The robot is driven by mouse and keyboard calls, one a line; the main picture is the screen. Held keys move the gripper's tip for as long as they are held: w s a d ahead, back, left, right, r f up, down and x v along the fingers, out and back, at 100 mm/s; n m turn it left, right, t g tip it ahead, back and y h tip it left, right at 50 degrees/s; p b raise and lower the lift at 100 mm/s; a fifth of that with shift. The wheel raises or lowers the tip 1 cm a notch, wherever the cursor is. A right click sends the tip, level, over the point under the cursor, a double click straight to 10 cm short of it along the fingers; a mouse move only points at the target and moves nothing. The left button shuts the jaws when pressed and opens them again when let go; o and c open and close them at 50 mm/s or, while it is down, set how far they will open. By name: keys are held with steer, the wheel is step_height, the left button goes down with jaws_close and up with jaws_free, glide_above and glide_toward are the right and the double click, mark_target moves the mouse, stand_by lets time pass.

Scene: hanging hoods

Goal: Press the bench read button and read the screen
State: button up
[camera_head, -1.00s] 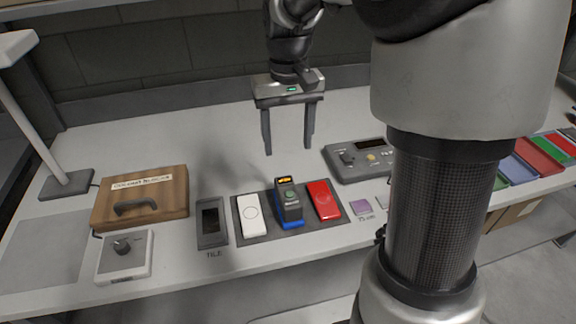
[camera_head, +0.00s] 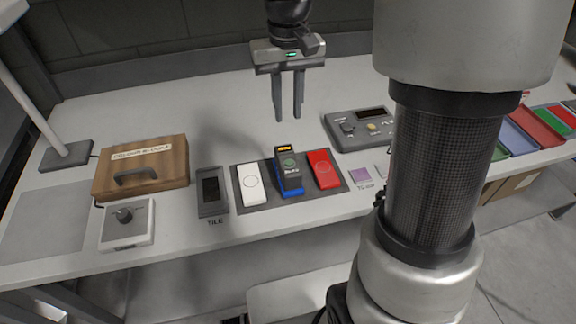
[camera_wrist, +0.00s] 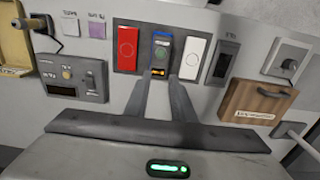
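The grey bench console (camera_head: 392,140) stands at the back right of the bench, with a knob, a yellowish button (camera_head: 372,127) and a dark screen (camera_head: 370,113). In the wrist view the console (camera_wrist: 90,80) is at the left. A handheld reader (camera_head: 291,181) with a blue base, green button and small lit orange screen (camera_head: 284,149) stands between a white and a red card; it also shows in the wrist view (camera_wrist: 162,45). My gripper (camera_head: 289,118) hangs above the bench behind the reader, left of the console. Its fingers are empty and partly apart.
The white card (camera_head: 250,184) and red card (camera_head: 323,169) lie on a dark mat. A wooden box (camera_head: 140,168), a dial box (camera_head: 127,222) and a tile slot (camera_head: 212,190) are at left. Coloured trays (camera_head: 525,152) are at right. The bench behind the mat is clear.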

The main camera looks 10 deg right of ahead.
jaws_close()
stand_by(1.4)
